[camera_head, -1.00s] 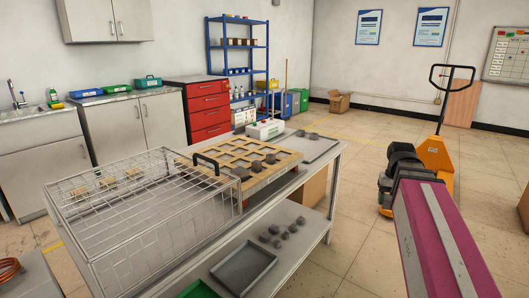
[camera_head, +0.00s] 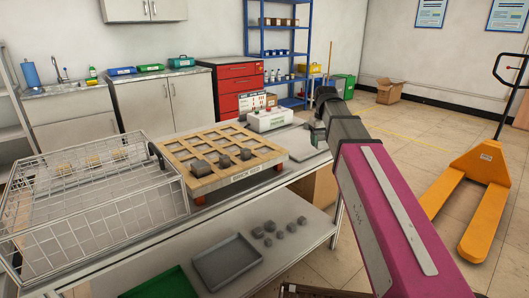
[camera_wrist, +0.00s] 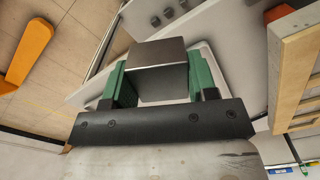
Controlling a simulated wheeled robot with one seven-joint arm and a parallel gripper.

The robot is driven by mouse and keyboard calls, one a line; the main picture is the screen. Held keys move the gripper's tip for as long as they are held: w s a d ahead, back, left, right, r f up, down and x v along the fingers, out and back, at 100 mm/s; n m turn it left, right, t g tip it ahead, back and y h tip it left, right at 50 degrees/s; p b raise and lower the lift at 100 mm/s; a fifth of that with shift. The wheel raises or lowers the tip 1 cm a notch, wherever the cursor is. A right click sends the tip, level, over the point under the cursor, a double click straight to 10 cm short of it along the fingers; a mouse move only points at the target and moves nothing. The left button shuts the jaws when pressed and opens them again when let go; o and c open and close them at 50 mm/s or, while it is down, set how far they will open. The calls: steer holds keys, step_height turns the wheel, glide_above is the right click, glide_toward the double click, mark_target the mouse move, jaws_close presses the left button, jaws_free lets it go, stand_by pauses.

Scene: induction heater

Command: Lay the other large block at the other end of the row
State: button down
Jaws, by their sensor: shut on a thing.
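The wooden rack (camera_head: 178,149) lies left of my gripper. Three dark blocks stand in a row along its front: a larger left block (camera_head: 199,168), a middle block (camera_head: 223,160) and a right block (camera_head: 245,154). The rack's edge (camera_wrist: 290,80) also shows in the wrist view.
A wire basket (camera_head: 95,215) stands left of the rack. A white control box (camera_head: 270,119) sits behind it. The lower shelf holds a grey tray (camera_head: 228,262) and several small blocks (camera_head: 284,229). An orange pallet truck (camera_head: 480,165) stands on the floor at right.

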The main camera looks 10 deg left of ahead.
steer(key=w+a+r+n, duration=0.25)
steer(key=a+r, duration=0.25)
steer(key=a, duration=0.4)
steer(key=w+a+r+n, duration=0.25)
steer(key=a+r, duration=0.25)
steer(key=a, duration=0.4)
glide_above(264, 151)
step_height(264, 151, down, 7)
steer(key=shift+d+r, duration=0.1)
steer(key=shift+f, duration=2)
steer(key=shift+c, duration=2.1)
jaws_free()
steer(key=shift+f, duration=0.1)
